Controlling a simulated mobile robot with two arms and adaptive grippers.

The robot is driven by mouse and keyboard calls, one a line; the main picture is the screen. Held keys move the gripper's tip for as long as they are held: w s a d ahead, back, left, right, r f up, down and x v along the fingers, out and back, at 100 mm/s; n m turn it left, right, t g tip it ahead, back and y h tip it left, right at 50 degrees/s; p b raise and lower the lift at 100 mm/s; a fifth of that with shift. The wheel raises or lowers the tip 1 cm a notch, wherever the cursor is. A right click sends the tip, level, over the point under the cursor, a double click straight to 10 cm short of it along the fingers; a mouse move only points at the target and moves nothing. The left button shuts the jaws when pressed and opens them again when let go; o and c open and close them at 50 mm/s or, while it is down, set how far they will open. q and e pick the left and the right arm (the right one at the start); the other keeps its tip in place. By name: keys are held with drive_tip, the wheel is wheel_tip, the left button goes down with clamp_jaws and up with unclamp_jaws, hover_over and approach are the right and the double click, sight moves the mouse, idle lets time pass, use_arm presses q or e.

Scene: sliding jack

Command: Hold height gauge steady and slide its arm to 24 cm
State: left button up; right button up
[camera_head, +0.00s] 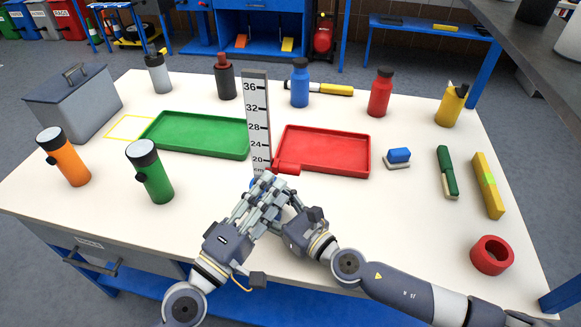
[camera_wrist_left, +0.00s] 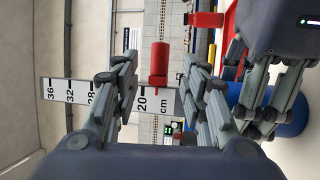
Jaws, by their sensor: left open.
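The height gauge is a white upright scale (camera_head: 257,110) marked from 36 down to 20. Its red sliding arm (camera_head: 287,168) sits close to the 20 mark, slightly on the low side, and points right. In the left wrist view the scale (camera_wrist_left: 75,92) lies sideways, with the red arm (camera_wrist_left: 159,62) between my left fingers. My left gripper (camera_head: 266,184) is open around the arm's level; contact is not clear. My right gripper (camera_head: 292,200) is low beside the gauge's blue base (camera_wrist_left: 290,112). Its fingers are partly hidden, so its grip is unclear.
A green tray (camera_head: 197,152) and a red tray (camera_head: 368,172) flank the gauge. Orange (camera_head: 72,170) and green (camera_head: 155,185) flashlights stand left. Bottles line the back. A red ring (camera_head: 491,268), brush (camera_head: 448,190) and yellow bar (camera_head: 490,200) lie right. The front left table is clear.

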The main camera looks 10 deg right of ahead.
sight(291, 169)
use_arm(q)
drive_tip(key=shift+x, duration=3.6)
drive_tip(key=shift+c, duration=0.6)
clamp_jaws()
